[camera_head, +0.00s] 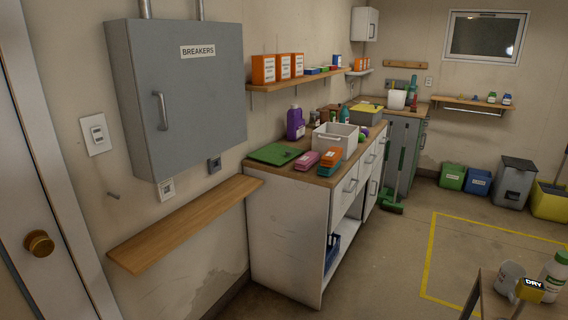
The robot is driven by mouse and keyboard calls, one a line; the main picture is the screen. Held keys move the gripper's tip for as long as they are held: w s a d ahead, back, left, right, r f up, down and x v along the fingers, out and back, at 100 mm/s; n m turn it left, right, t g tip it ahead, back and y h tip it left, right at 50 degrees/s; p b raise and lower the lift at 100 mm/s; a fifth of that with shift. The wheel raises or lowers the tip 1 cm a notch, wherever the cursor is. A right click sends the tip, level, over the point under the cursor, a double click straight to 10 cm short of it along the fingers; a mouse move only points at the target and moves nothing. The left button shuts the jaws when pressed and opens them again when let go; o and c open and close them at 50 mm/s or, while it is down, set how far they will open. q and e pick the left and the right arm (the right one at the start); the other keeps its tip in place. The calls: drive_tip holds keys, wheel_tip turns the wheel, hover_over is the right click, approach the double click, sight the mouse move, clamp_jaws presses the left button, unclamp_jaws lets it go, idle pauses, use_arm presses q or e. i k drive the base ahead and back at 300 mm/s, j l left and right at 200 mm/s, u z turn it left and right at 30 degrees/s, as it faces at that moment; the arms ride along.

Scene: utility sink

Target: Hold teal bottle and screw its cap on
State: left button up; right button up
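A small teal bottle-like thing (344,113) stands on the near counter by the wall, behind a white bin that partly hides it. A second teal thing (412,86) stands upright on the far counter at the back. Both are small, and I cannot tell which is the task's bottle or whether either has a cap. I cannot make out a loose cap anywhere. Neither of my grippers shows in the head view.
The near counter (316,178) holds a white bin (336,140), a purple bottle (295,123) and a green board (275,154). A table at bottom right holds a white bottle (552,275). A breaker box (185,95) hangs left. The floor inside the yellow lines is clear.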

sight(343, 115)
drive_tip(key=i+j+z, duration=0.1)
drive_tip(key=i, duration=0.75)
drive_tip(key=i+j+z, duration=0.1)
drive_tip(key=i, duration=0.7)
drive_tip(key=i+l+z, duration=0.15)
drive_tip(key=i+l, duration=0.3)
drive_tip(key=i+l+z, duration=0.2)
drive_tip(key=i+l, duration=0.2)
drive_tip(key=i, duration=0.25)
